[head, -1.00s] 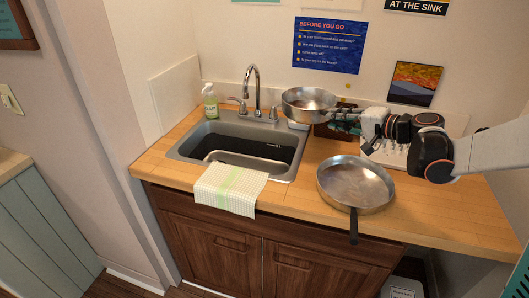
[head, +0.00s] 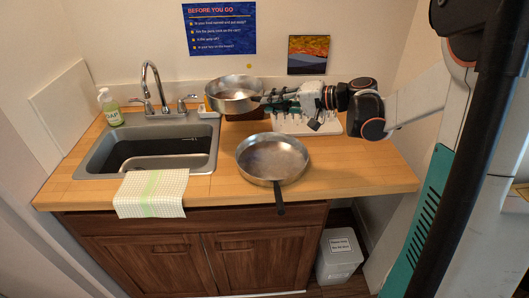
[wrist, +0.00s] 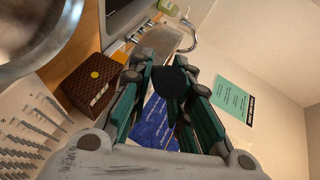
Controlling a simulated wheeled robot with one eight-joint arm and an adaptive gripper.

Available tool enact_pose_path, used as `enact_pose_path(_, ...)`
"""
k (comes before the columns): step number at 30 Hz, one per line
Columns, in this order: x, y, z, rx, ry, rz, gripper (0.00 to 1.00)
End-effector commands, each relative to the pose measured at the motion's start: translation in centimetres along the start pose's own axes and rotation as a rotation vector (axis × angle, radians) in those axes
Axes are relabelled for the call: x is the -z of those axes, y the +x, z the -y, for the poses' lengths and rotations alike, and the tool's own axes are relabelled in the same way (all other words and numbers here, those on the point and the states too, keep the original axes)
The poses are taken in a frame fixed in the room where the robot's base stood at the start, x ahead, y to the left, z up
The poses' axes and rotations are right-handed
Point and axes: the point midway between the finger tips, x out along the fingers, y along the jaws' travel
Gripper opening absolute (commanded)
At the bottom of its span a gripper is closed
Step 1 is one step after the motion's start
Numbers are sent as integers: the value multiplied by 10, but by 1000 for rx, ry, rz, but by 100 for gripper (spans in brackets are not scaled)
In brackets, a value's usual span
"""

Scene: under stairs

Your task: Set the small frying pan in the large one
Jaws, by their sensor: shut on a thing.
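The small frying pan (head: 234,103) is a silver metal pan, held up above the back of the counter, right of the tap. My gripper (head: 268,98) is shut on its handle from the right. In the wrist view my gripper (wrist: 172,92) has a dark piece between its fingers. The large frying pan (head: 272,158) is silver with a dark handle pointing to the front edge. It rests on the counter in front of and a little right of the small pan, apart from it, and looks empty. A metal pan (wrist: 30,35) fills the wrist view's upper left corner; I cannot tell which.
A sink (head: 150,152) with a towel (head: 152,193) over its front edge is at left, with a soap bottle (head: 109,106) behind. A brown box (head: 245,116) and a white spiked rack (head: 300,124) stand at the back. Counter right of the large pan is clear.

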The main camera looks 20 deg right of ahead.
Motion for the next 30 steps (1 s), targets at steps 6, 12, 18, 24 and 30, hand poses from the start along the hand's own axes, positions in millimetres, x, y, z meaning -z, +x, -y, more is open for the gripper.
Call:
enact_pose_path(6, -12, -90, -8, 17, -13, 49, 0)
enact_pose_path(12, -30, -147, -10, 37, -28, 89, 0)
enact_pose_path(18, -40, -170, -13, 49, -35, 108, 0)
enact_pose_path(24, -49, -164, -43, 51, -37, 112, 0)
enact_pose_path(30, -60, -150, -87, 51, -37, 112, 0)
